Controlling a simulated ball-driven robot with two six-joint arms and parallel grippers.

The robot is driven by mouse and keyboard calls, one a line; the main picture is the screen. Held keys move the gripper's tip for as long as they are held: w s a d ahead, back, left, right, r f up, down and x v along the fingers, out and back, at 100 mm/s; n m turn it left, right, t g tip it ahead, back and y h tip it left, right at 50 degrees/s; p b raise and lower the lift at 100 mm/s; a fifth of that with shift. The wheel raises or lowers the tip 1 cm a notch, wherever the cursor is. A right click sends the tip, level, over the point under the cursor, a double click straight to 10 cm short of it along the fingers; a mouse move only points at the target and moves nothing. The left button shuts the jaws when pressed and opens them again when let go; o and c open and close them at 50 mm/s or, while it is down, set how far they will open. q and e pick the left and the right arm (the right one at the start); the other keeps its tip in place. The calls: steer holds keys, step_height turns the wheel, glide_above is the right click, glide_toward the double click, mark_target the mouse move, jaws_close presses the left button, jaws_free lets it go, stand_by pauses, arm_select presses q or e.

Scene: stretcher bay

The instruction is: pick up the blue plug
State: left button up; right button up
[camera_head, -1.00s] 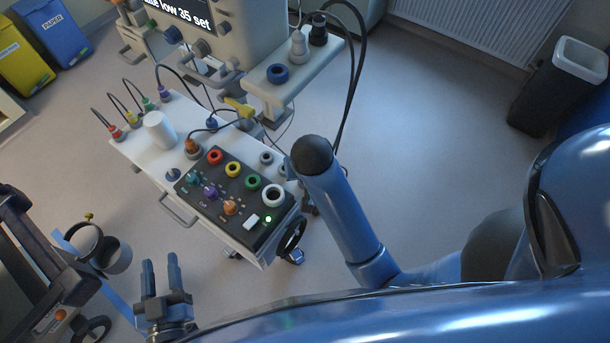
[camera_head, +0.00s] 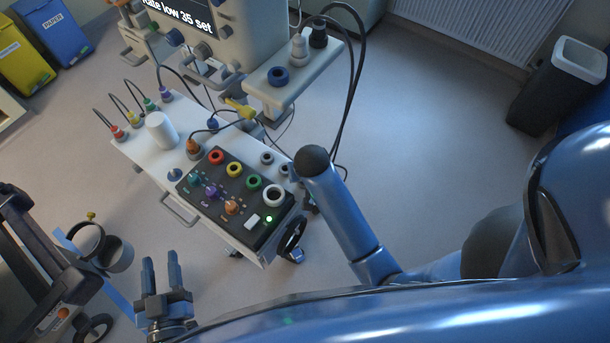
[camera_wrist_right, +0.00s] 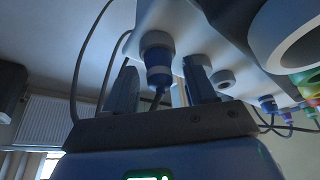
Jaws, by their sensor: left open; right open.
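In the right wrist view, the blue plug (camera_wrist_right: 158,76) sits in a grey collar on the white trolley top, a thin cable running from it. My right gripper (camera_wrist_right: 161,92) is open, one finger on each side of the plug; I cannot tell whether either touches it. In the head view, my right forearm hides this gripper and seemingly the plug too. My left gripper (camera_head: 162,278) is open and empty at the lower left, apart from the trolley.
The white trolley (camera_head: 140,152) carries a black panel (camera_head: 228,217) with coloured sockets, other plugs and a white cylinder (camera_head: 161,130). A monitor and a shelf (camera_head: 305,80) with dark cables stand behind. A round metal holder (camera_head: 88,240) is near my left gripper.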

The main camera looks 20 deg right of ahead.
steer(key=c, duration=1)
steer(key=shift+r, duration=0.1)
